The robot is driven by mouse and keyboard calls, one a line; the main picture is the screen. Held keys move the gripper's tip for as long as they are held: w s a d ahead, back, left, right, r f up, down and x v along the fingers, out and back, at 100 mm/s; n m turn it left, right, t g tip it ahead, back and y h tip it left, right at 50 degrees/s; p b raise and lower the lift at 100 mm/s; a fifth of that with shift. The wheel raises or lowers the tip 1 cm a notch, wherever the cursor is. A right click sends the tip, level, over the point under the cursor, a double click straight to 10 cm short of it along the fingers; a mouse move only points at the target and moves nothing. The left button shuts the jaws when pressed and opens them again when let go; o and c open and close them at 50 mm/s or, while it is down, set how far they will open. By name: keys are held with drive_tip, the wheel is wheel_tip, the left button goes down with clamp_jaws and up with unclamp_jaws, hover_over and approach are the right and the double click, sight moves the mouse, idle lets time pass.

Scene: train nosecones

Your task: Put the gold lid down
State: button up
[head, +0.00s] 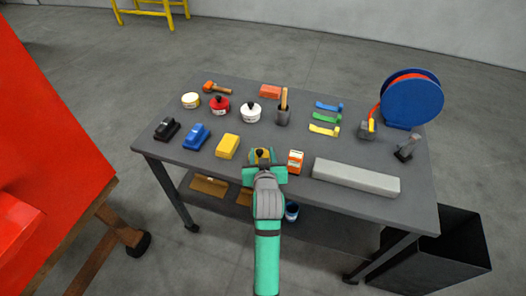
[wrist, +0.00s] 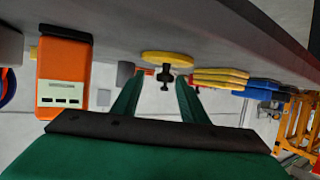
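The gold lid (wrist: 168,57) is a flat round disc with a black knob (wrist: 165,78). It appears to rest on the grey tabletop, knob side up; the wrist view looks upside down. In the head view the lid (head: 262,153) is at the front middle of the table, partly hidden by my gripper (head: 264,169). My gripper is open, its two green fingers (wrist: 160,78) apart on either side of the knob, with gaps showing between knob and fingers. I cannot tell how far the fingertips reach along the knob.
A long grey bar (head: 356,178) lies further right.

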drive_tip(key=v, duration=0.8)
drive_tip(key=shift+s+d+r, duration=0.1)
drive_tip(key=shift+s+d, duration=0.1)
drive_tip(key=shift+s, duration=0.05)
drive_tip(key=shift+s+a+r, duration=0.1)
drive_tip(key=shift+s+a, duration=0.25)
drive_tip(key=shift+a, duration=0.1)
drive_tip(key=shift+d, duration=0.1)
drive_tip(key=shift+d, duration=0.1)
drive_tip(key=shift+w+d, duration=0.1)
